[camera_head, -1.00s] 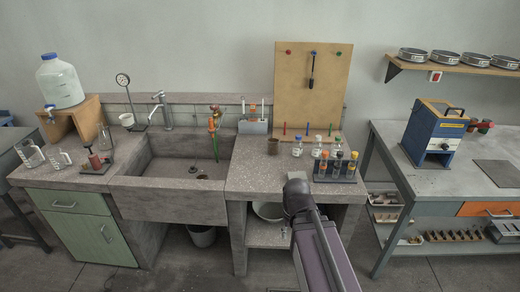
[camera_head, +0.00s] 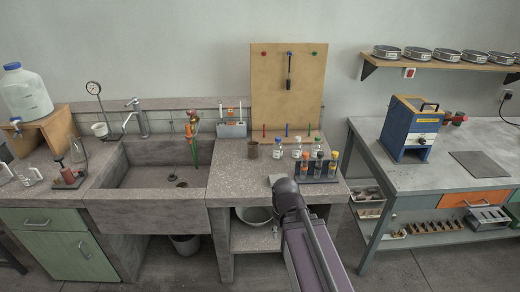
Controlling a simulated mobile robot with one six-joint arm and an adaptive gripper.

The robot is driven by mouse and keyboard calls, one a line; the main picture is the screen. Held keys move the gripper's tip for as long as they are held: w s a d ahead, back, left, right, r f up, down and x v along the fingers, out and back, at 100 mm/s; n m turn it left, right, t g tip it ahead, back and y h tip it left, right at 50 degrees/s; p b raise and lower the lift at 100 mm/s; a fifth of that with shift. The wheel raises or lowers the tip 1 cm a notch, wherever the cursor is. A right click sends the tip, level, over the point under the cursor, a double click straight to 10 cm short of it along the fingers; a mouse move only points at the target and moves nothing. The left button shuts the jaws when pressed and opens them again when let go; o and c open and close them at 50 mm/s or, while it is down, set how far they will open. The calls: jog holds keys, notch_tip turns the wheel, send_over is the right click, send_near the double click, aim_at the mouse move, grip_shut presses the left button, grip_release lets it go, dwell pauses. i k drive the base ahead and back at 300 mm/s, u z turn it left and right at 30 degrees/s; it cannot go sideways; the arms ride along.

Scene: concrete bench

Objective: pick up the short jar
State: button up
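Several small jars with coloured caps stand toward the back of the right-hand bench top, among them a blue-capped one (camera_head: 280,149) and a white-capped one (camera_head: 296,150). I cannot tell for sure which is the short jar. My gripper (camera_head: 275,180) is over the front of this bench top, nearer to me than the jars and apart from them. My own wrist mostly hides it, so its fingers do not show clearly.
A wooden tool board (camera_head: 287,95) rises behind the jars. The stone sink (camera_head: 150,185) lies to the left. The bench top (camera_head: 232,180) left of my gripper is clear.

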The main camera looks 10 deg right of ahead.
aim_at(253, 149)
jog(key=z, duration=0.25)
jog(key=i, duration=0.9)
jog(key=u, duration=0.35)
